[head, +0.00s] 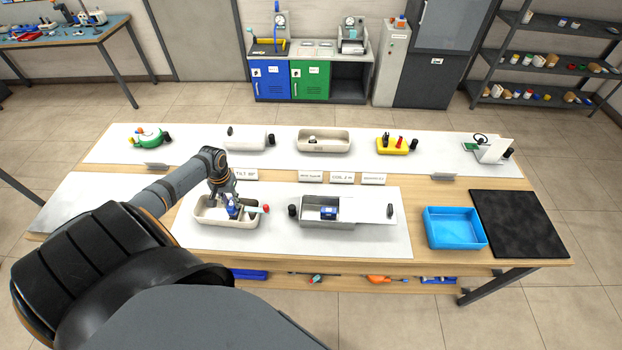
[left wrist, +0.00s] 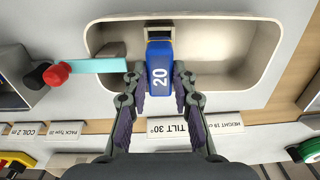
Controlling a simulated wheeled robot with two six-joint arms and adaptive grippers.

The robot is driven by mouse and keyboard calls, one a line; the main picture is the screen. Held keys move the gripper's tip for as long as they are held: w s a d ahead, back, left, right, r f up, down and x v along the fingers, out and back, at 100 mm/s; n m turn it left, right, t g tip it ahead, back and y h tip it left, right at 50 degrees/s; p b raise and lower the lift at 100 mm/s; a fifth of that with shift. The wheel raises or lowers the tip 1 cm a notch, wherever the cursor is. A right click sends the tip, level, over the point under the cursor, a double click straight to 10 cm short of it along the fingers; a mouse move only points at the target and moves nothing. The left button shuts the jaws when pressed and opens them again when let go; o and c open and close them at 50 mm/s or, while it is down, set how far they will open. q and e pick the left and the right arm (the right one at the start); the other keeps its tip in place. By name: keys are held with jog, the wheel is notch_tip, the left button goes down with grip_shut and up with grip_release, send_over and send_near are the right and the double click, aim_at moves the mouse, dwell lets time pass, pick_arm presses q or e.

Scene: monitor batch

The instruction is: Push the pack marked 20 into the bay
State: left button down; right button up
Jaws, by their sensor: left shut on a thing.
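The blue pack marked 20 (left wrist: 160,76) is held between the fingers of my left gripper (left wrist: 157,82). In the head view the left gripper (head: 228,200) and the pack (head: 234,211) are over the beige tray (head: 203,218) at the front left of the table. In the wrist view the pack's far end meets a dark, yellowish-edged piece (left wrist: 159,33) at the tray wall; I cannot tell whether that is part of the pack. A grey box (head: 313,222) to the right has a blue piece (head: 328,213) inside. I cannot identify the bay for certain. My right gripper is not in view.
A teal strip (left wrist: 98,66) with a red knob (left wrist: 58,72) lies beside the pack, across the tray rim. Label cards, including TILT 30° (left wrist: 175,128), stand behind the tray. A blue bin (head: 455,241) and a black mat (head: 519,224) are at the right.

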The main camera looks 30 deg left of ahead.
aim_at(231, 203)
pick_arm(q)
jog(key=shift+f+b, duration=1.05)
jog(key=shift+f, duration=0.6)
dwell(0.8)
jog(key=c, duration=1)
grip_release()
jog(key=shift+a+r, duration=0.1)
jog(key=shift+r, duration=0.25)
jog(key=r, duration=1)
jog(key=shift+s+a, duration=0.15)
jog(key=shift+s, duration=0.05)
jog(key=shift+w+d+r, duration=0.2)
jog(key=shift+d+r, duration=0.05)
jog(key=shift+r, duration=0.4)
jog(key=shift+s, duration=0.1)
